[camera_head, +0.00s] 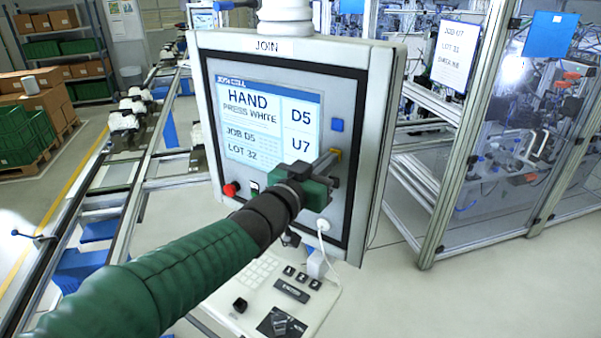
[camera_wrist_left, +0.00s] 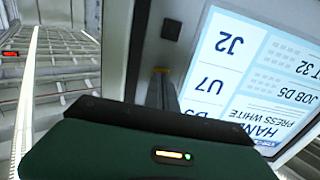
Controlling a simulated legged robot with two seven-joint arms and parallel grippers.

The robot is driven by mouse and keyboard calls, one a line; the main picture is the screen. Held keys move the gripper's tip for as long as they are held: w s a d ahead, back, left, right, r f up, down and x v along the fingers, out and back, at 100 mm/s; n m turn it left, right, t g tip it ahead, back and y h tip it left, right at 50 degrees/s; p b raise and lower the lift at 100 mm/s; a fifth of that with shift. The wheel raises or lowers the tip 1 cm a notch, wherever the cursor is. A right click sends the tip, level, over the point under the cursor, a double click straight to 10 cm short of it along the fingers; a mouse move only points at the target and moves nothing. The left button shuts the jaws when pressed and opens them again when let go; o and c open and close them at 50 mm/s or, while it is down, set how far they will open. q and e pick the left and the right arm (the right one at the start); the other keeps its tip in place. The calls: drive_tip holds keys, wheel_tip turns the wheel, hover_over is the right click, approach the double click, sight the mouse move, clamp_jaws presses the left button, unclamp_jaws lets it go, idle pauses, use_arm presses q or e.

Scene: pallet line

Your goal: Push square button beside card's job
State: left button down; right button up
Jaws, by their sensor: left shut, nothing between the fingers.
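The card (camera_head: 456,52) hangs on the frame at the right and reads JOB U7, LOT 32. The panel screen (camera_head: 262,120) shows rows D5 and U7; a J2 row shows in the left wrist view. A blue square button (camera_head: 337,125) sits beside D5. A yellow button (camera_head: 336,151), partly covered by my fingers, sits beside U7; it also shows in the wrist view (camera_wrist_left: 161,70). A dark square button (camera_wrist_left: 171,28) is beside J2. My left gripper (camera_head: 329,159) is shut and empty, its tips at the yellow button; I cannot tell whether they touch.
A red knob (camera_head: 231,189) is at the panel's lower left. A white cable (camera_head: 322,226) plugs in at its lower right. A keypad shelf (camera_head: 262,295) juts out below. A conveyor (camera_head: 130,190) runs at the left and a glazed machine cell (camera_head: 520,130) stands at the right.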

use_arm(q)
drive_tip(key=shift+w+d, duration=0.2)
drive_tip(key=shift+w, duration=0.15)
idle(0.3)
drive_tip(key=v, duration=0.5)
idle(0.4)
